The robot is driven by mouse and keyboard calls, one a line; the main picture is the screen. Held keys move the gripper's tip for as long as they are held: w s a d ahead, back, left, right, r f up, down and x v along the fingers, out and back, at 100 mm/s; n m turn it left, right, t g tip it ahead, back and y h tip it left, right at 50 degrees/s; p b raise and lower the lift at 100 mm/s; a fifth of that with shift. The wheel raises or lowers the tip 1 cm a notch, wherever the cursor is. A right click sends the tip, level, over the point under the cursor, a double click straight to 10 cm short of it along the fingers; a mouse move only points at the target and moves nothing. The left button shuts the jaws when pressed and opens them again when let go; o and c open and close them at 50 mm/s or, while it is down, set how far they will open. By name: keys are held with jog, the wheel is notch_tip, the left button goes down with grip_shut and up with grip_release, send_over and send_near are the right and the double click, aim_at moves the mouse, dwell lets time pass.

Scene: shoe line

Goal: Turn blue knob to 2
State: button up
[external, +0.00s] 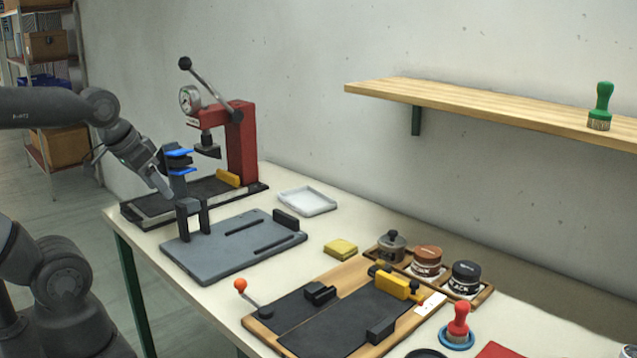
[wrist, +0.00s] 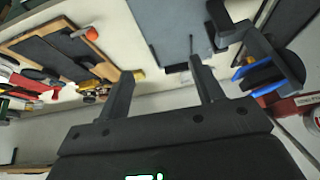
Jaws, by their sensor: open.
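No dial or number marks for the blue knob can be made out. The only blue near my gripper is a dark, blue-edged stacked part (external: 180,171), in front of the red press; it also shows at the right of the wrist view (wrist: 265,88). I cannot tell if this is the knob. My gripper (external: 166,182) is at the left, above the table's far end and close beside that part. In the wrist view my gripper (wrist: 160,75) has its fingers wide apart with nothing between them. The blue-edged part lies outside the fingers.
A red press (external: 243,140) with a gauge stands behind. A wooden board (external: 262,328) with an orange-tipped lever (external: 240,285), jars and brushes fill the right side. A shelf (external: 470,105) is on the wall.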

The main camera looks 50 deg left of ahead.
jog(key=shift+w, duration=0.1)
jog(key=w+a+r+n+g+h, duration=0.25)
jog(key=w+a+r+n, duration=0.35)
jog(key=w+a+n, duration=0.4)
jog(key=w+a+r+n+g+h, duration=0.1)
jog(key=w+a+n+g+h, duration=0.2)
jog(key=a+n, duration=1.05)
jog(key=f+m, duration=0.1)
jog(key=f, duration=0.2)
jog(key=w+a+f+m, duration=0.1)
jog(key=f+m, duration=0.1)
jog(key=f, duration=0.1)
jog(key=f+m+y, duration=0.1)
jog(key=f+m, duration=0.1)
jog(key=f, duration=0.2)
jog(key=shift+w+a+m, duration=0.25)
jog(key=shift+a, duration=0.15)
